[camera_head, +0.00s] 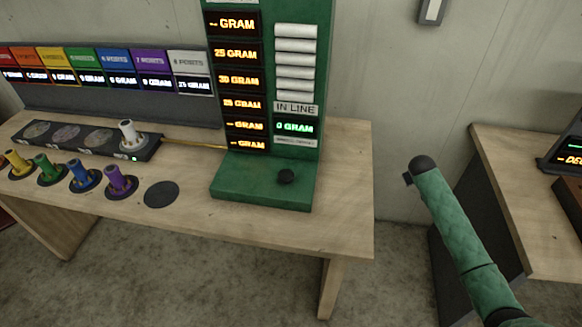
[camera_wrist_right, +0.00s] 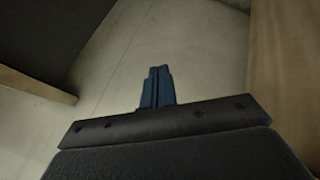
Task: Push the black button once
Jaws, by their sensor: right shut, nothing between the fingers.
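My right arm comes in from the lower right in the head view. Its dark end is to the right of the table, clearly apart from the button. My right gripper (camera_wrist_right: 159,72) shows in the right wrist view with its blue fingers together and nothing between them. The button is not seen in that view. My left gripper is in neither view.
The wooden table (camera_head: 345,190) carries several coloured pegs on dark discs, a white peg (camera_head: 128,134) on a black strip, and a flat dark disc (camera_head: 161,194). A display panel (camera_head: 110,70) stands behind. A second table (camera_head: 530,190) is at right. Floor shows between the tables.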

